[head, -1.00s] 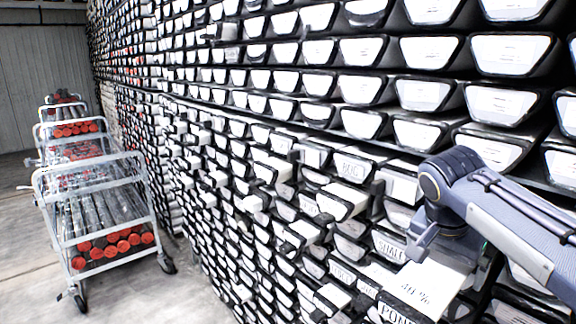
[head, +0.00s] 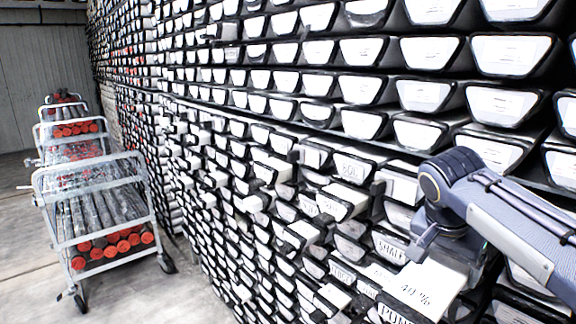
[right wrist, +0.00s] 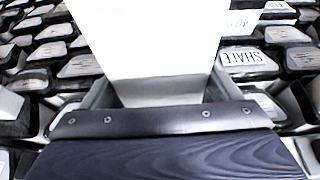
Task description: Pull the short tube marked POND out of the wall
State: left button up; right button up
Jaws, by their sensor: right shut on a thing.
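The short tube marked POND (head: 395,314) is low on the wall, at the bottom edge of the head view, its lettered end facing out. A white surface marked 40 % (head: 425,288) lies just above that lettering. My right gripper (head: 425,245) is over this surface and shut on the tube; its fingertips are hard to make out. In the right wrist view a large white surface (right wrist: 145,40) fills the upper middle, ahead of the dark gripper body. My left gripper is not in view.
A tube end marked SHALE (head: 390,247) is close beside my right gripper, and also shows in the right wrist view (right wrist: 245,56). Several nearby tubes (head: 343,203) stick out of the wall. Carts with red-capped tubes (head: 95,215) stand at left on open floor.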

aim_at(412, 298)
jog(key=shift+r, duration=0.1)
jog(key=shift+s+a+b, duration=0.2)
jog(key=shift+s+a, duration=1.15)
jog(key=shift+a, duration=0.2)
jog(key=shift+s+a+b, duration=0.15)
jog(key=shift+s+a, duration=1.15)
jog(key=shift+a, duration=0.25)
jog(key=shift+s+a+b, duration=0.2)
jog(key=shift+s+a, duration=1.15)
jog(key=shift+a, duration=0.2)
